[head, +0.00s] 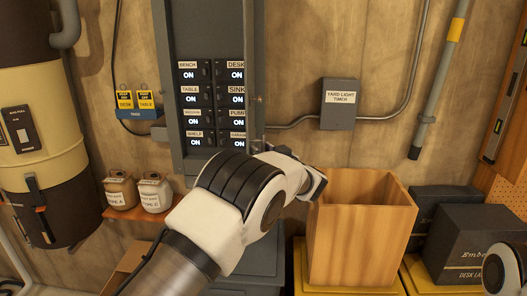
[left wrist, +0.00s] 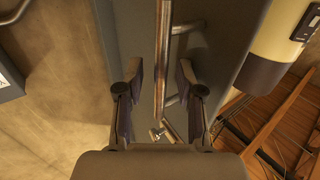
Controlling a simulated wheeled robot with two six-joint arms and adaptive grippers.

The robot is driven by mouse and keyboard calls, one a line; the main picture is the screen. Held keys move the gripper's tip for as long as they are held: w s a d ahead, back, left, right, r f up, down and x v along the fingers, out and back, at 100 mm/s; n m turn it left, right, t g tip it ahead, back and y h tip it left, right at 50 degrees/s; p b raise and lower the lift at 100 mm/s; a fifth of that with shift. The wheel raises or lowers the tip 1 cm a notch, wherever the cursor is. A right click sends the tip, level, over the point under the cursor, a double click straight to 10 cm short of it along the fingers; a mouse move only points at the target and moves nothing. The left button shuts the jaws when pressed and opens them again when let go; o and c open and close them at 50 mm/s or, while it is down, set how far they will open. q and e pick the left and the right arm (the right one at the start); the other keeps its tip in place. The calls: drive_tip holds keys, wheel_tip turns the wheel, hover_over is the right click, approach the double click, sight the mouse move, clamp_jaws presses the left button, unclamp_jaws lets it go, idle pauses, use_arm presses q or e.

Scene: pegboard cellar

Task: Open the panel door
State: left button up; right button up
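The grey electrical panel (head: 182,55) is on the wall in the head view, with two columns of labelled breakers marked ON showing. A narrow grey strip with a small knob (head: 258,99) runs down its right side; I cannot tell how far the door is swung. My left gripper (left wrist: 160,76) is open in the left wrist view, one finger on each side of a thin brownish upright bar (left wrist: 163,50) in front of the grey surface. I cannot tell whether the fingers touch it. In the head view my left wrist hides the panel's lower right.
An open wooden box (head: 345,240) stands right of my left wrist, with black boxes (head: 478,240) beyond it. The timer box (head: 338,104) and conduit are on the wall to the right. Two jars (head: 155,193) and a tank (head: 45,150) are at the left.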

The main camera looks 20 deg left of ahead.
use_arm(q)
drive_tip(key=shift+o, duration=0.6)
wheel_tip(320, 180, up, 10)
drive_tip(key=w, duration=0.1)
drive_tip(key=shift+a+f, duration=0.15)
drive_tip(key=shift+a, duration=0.1)
drive_tip(key=shift+s+r, duration=0.25)
drive_tip(key=shift+r, duration=0.25)
drive_tip(key=shift+c, duration=0.6)
drive_tip(key=shift+m+g+h, duration=0.3)
drive_tip(key=shift+g, duration=0.1)
wheel_tip(320, 180, down, 8)
drive_tip(key=shift+w+a+f, duration=0.1)
drive_tip(key=shift+w, duration=0.05)
drive_tip(key=shift+s+d+r, duration=0.2)
drive_tip(key=shift+d, duration=0.3)
drive_tip(key=d+f+b, duration=0.1)
drive_tip(key=d+b, duration=0.7)
drive_tip(key=b, duration=0.3)
drive_tip(key=shift+d, duration=0.2)
